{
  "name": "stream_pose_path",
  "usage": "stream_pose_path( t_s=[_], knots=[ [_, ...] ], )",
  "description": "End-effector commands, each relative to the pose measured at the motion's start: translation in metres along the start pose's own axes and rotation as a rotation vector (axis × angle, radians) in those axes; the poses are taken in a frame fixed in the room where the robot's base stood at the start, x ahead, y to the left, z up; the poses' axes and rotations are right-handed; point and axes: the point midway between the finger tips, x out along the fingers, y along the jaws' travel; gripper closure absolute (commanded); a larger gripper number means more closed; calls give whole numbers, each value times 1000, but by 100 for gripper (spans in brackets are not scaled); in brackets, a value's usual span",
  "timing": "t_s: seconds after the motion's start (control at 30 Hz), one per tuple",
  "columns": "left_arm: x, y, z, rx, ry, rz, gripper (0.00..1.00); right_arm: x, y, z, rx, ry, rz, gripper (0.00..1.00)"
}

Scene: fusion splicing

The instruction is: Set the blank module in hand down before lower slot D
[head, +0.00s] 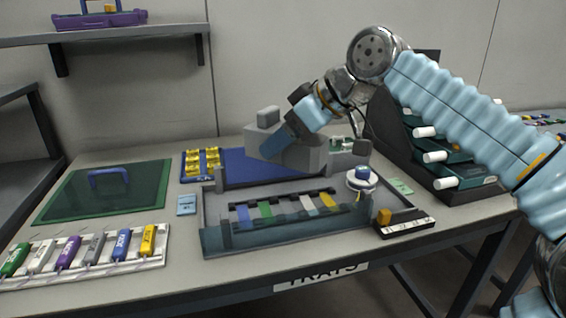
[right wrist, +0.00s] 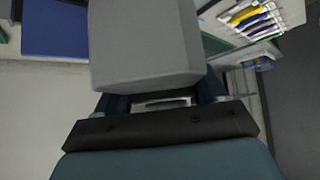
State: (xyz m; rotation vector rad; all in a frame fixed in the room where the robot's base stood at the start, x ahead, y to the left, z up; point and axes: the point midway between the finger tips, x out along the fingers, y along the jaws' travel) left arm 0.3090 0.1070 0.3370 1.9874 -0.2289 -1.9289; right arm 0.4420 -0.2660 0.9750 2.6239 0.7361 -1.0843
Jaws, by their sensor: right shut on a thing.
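My right gripper (head: 280,146) reaches in from the right over the middle of the table and is shut on a plain grey block, the blank module (head: 308,158). In the right wrist view the module (right wrist: 145,42) fills the upper middle, held between the fingers (right wrist: 165,104). In the head view it is over or near the blue mat (head: 235,163), behind the tray with coloured strips; I cannot tell if it touches anything. Lower slot D cannot be made out; no slot letter is readable. My left gripper is not in view.
A grey tray (head: 213,242) with coloured strips stands in front. A dark rack (head: 400,150) with white cylinders is at right, partly behind my arm. Yellow pieces (head: 201,160), a green mat (head: 75,205) and a row of coloured modules (head: 95,248) lie left.

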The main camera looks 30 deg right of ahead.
Motion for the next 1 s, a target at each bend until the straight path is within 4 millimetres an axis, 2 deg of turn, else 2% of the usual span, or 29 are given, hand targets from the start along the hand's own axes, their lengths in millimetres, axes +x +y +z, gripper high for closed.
stream_pose_path(
  t_s=[0.1,0.2,0.33,0.5,1.0],
  knots=[
    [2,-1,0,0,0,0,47,21,13,8,-1,-1,0,68],
    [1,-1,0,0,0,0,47,30,20,11,-1,1,0,68],
    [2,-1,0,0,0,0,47,40,27,16,0,-1,0,68],
    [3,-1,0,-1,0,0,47,58,26,33,-1,2,-2,68],
    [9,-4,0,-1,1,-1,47,66,26,42,0,1,0,68]
  ],
)
